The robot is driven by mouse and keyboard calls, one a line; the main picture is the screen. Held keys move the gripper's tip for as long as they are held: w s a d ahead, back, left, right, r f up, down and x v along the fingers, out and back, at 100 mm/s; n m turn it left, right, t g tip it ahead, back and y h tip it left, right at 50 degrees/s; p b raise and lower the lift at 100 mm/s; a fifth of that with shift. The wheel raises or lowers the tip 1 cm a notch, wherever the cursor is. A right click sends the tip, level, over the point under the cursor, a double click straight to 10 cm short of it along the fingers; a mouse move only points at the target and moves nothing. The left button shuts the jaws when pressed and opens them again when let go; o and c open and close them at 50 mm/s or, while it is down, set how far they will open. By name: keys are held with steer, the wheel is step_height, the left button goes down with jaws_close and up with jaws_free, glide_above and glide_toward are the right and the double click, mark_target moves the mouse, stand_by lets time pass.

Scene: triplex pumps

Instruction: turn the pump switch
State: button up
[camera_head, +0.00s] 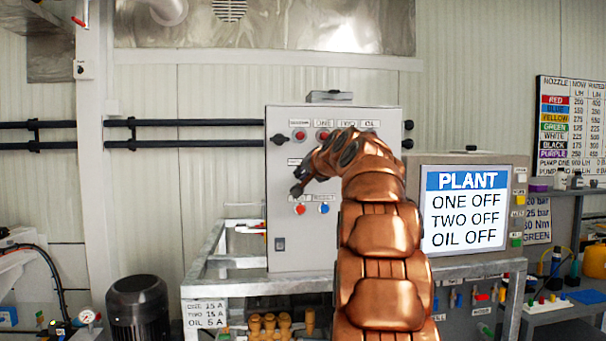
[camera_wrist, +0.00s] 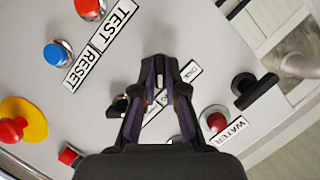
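The grey control panel (camera_head: 335,255) stands in the middle of the head view, partly covered by my arm. In the wrist view its face (camera_wrist: 45,15) is close and turned at a slant. A black switch knob (camera_wrist: 118,105) shows just left of my gripper (camera_wrist: 159,64). The two dark fingers lean together, with tips close to each other. I cannot tell whether they are fully shut or hold something. A small label (camera_wrist: 190,72) lies right of the tips, and the panel behind the tips is hidden. In the head view the gripper (camera_head: 298,188) is small, dark and at the panel's left side.
A red button (camera_wrist: 90,8) marked TEST, a blue button (camera_wrist: 57,53) marked RESET and a red mushroom button (camera_wrist: 13,130) on yellow are nearby. A black side handle (camera_wrist: 255,90) projects at the panel edge. The PLANT screen (camera_head: 464,212) reads ONE OFF, TWO OFF, OIL OFF.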

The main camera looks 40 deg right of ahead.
steer(key=shift+a, duration=0.1)
jaws_close()
steer(key=shift+w+a+n+g+h, duration=0.1)
steer(key=shift+n+g+h, duration=0.85)
steer(key=shift+n, duration=1.1)
steer(key=shift+w+a+n+g+h, duration=0.15)
steer(key=shift+n+g+h, duration=0.5)
steer(key=shift+n+h, duration=0.95)
steer(key=shift+w+a+n+g+h, duration=0.1)
steer(key=shift+n+g+h, duration=0.65)
steer(key=shift+n, duration=1.7)
steer(key=o, duration=0.6)
jaws_free()
steer(key=shift+g, duration=0.25)
steer(key=shift+o, duration=0.2)
steer(key=shift+s, duration=0.1)
steer(key=v, duration=1.1)
steer(key=shift+s+a, duration=0.2)
steer(key=shift+a, duration=0.1)
